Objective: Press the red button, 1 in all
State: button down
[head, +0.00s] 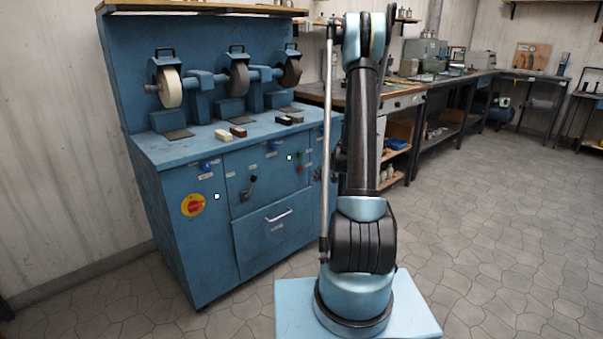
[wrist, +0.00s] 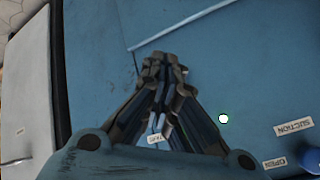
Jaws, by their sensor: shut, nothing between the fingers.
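The red button (head: 300,168) is a small red spot on the front of the blue grinding cabinet (head: 262,228), just below a small green one, in the head view. It is close to the left of my arm. My gripper (wrist: 162,62) is shut and empty in the wrist view, with its fingertips together in front of a blue surface. I cannot make out the red button in the wrist view. In the head view my gripper does not show; my upright arm covers the cabinet's right end.
A red rotary switch on a yellow plate (head: 193,205) and a lever (head: 249,188) are on the cabinet front. Grinding wheels (head: 169,87) stand on top. A workbench (head: 400,97) is behind my arm. The tiled floor at right is clear. The wrist view shows a SUCTION label (wrist: 293,127).

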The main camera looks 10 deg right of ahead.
jog(key=shift+w+d+f, duration=0.2)
jog(key=shift+w+f, duration=0.25)
jog(key=shift+f, duration=0.3)
jog(key=shift+w+d+f, duration=0.15)
jog(key=shift+w+f, duration=0.25)
jog(key=shift+f, duration=0.3)
jog(key=w+a, duration=0.5)
jog(key=w, duration=0.2)
jog(key=shift+w+a+r, duration=0.1)
jog(key=shift+w+a, duration=0.5)
jog(key=shift+w, duration=0.05)
dwell(2.0)
jog(key=shift+s+d, duration=0.55)
jog(key=shift+s, duration=0.15)
dwell(0.3)
jog(key=shift+s+d, duration=0.75)
jog(key=shift+s, duration=0.3)
jog(key=shift+s+d, duration=0.7)
jog(key=shift+s, duration=0.3)
